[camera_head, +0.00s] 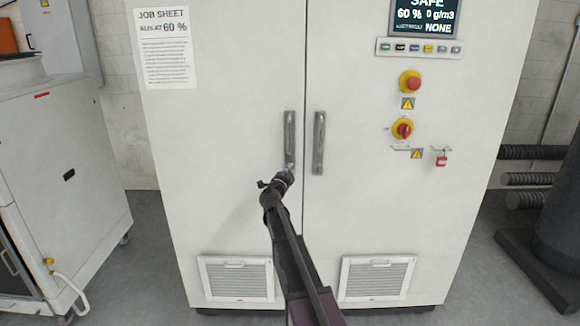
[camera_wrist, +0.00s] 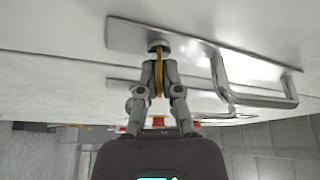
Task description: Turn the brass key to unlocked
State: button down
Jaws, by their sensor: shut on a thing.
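The brass key (camera_wrist: 158,75) shows in the wrist view as a thin yellow piece between my two fingers. It stands in a round lock (camera_wrist: 158,46) on the metal handle plate (camera_wrist: 125,32). My gripper (camera_wrist: 160,68) is shut on the key, with a finger on each side. In the head view my gripper (camera_head: 284,176) is at the lower end of the left door's handle (camera_head: 290,135). The key is too small and covered to make out there. I cannot tell which way the key is turned.
The handle bar (camera_wrist: 240,98) juts out close to the right of my fingers in the wrist view. The right door's handle (camera_head: 319,140) is beside it in the head view. A red rotary switch (camera_head: 403,129) and a red padlock (camera_head: 441,160) are farther right. The floor in front is clear.

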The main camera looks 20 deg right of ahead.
jog(key=m+p, duration=0.1)
jog(key=m, duration=0.1)
jog(key=m+g+p, duration=0.1)
jog(key=m, duration=0.1)
jog(key=shift+m+g+y, duration=0.3)
jog(key=shift+y, duration=0.1)
jog(key=c, duration=0.8)
grip_release()
jog(key=shift+v, duration=6.05)
